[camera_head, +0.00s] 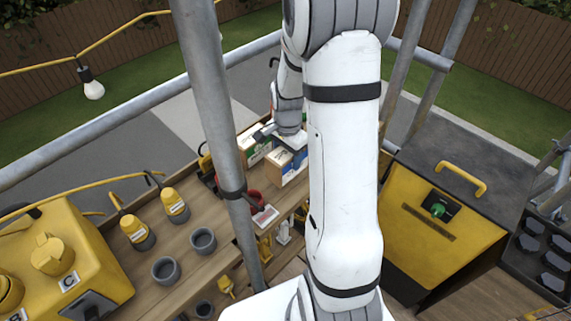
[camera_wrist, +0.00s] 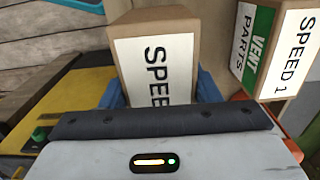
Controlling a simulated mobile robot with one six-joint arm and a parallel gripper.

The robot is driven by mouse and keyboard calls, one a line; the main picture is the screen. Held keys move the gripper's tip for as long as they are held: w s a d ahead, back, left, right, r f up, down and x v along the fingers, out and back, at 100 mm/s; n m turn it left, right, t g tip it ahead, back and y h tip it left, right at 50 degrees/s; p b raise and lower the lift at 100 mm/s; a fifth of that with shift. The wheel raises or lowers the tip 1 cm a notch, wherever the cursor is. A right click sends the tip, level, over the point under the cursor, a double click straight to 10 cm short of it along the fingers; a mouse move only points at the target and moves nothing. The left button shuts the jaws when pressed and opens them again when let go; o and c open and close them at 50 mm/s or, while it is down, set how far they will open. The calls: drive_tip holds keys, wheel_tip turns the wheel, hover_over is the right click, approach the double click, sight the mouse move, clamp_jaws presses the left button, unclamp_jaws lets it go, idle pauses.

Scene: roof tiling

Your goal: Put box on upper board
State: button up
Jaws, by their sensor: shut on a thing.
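My gripper (camera_wrist: 158,92) is shut on a brown cardboard box (camera_wrist: 155,28) with a white label reading "SPEE…", the rest cut off by the gripper. Its blue fingers lie on either side of the box. In the head view, my gripper is at the far end of the wooden upper board (camera_head: 118,243), beside cardboard boxes. One box (camera_head: 285,170) shows under it, partly hidden by my arm. I cannot tell whether the held box touches the board.
Another box (camera_wrist: 275,45) labelled "VENT PARTS SPEED 1" is to the right in the wrist view. Yellow bottles (camera_head: 176,207) and grey cups (camera_head: 203,240) stand on the board. A scaffold pole (camera_head: 212,90) rises beside it. A yellow chest (camera_head: 435,225) is at right.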

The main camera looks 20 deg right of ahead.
drive_tip(key=shift+a+f, duration=0.1)
drive_tip(key=shift+f, duration=1.85)
drive_tip(key=shift+s, duration=0.1)
drive_tip(key=o, duration=1)
drive_tip(key=shift+f, duration=0.2)
drive_tip(key=o, duration=0.5)
drive_tip(key=shift+r, duration=0.1)
drive_tip(key=shift+c, duration=0.2)
wheel_tip(320, 180, up, 12)
drive_tip(key=shift+r, duration=0.15)
drive_tip(key=shift+s, duration=0.1)
